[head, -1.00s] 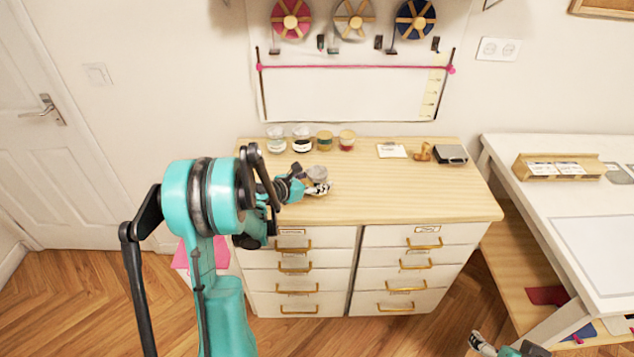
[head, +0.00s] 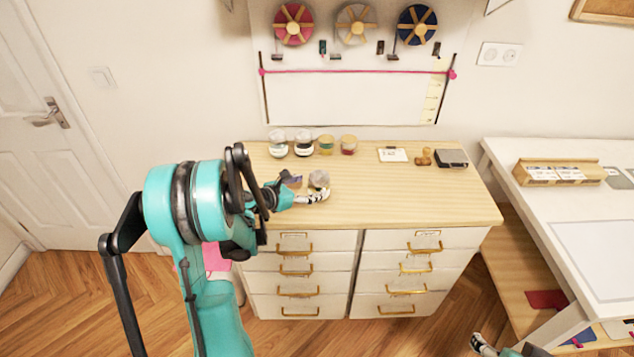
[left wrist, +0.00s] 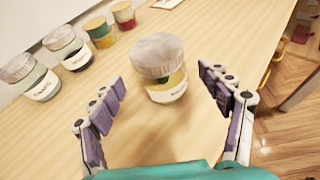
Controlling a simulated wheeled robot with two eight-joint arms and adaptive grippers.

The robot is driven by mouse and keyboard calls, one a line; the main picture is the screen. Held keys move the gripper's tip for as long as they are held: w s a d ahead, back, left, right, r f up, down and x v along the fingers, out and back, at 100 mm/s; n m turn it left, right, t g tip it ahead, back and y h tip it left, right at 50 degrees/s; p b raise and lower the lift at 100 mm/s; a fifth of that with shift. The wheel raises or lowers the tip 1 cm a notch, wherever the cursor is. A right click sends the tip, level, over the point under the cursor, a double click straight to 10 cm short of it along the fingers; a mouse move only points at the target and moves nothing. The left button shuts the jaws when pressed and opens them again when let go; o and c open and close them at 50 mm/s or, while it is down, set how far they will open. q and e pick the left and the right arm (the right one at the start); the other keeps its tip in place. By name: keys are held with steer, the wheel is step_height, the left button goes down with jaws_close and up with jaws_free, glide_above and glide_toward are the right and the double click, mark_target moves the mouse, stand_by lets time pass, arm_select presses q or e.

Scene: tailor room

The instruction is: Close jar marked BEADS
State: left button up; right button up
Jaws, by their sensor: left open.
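A jar (left wrist: 165,82) with a pale label, yellow-green contents and a grey-white lid (left wrist: 157,52) stands upright on the wooden cabinet top. The lid sits on its mouth; I cannot tell whether it is fully seated. The label is too blurred to read. In the head view this jar (head: 319,179) is partly hidden by my left gripper (head: 305,188). In the left wrist view my left gripper (left wrist: 170,92) is open, with a finger on each side of the jar and visible gaps to it. My right gripper (head: 484,343) shows only at the bottom edge, its jaws unclear.
Several more jars stand in a row at the back: two with pale lids (head: 278,145) (head: 304,145), a yellow-green one (head: 326,145) and a red one (head: 348,145). A card (head: 393,155), a stamp (head: 424,158) and a dark box (head: 451,158) lie to the right. The cabinet top's middle is clear.

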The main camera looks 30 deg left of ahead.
arm_select(q)
steer(key=p+v, duration=0.1)
steer(key=v, duration=0.6)
steer(key=s+d+r+m+g, duration=0.2)
steer(key=d+m, duration=0.5)
steer(key=d, duration=0.1)
steer(key=s+d+r+m+g, duration=0.1)
steer(key=s+d+m+g, duration=0.1)
steer(key=d+m, duration=0.5)
steer(key=s+d+m+g+y, duration=0.1)
steer(key=s+d+m, duration=0.3)
steer(key=m, duration=0.5)
steer(key=s+d+r+m+g+y, duration=0.1)
steer(key=s+d+m+y, duration=0.1)
steer(key=s+d+m, duration=0.3)
steer(key=shift+s+r+m, duration=0.25)
steer(key=shift+s+m, duration=1.95)
steer(key=shift+m, duration=0.5)
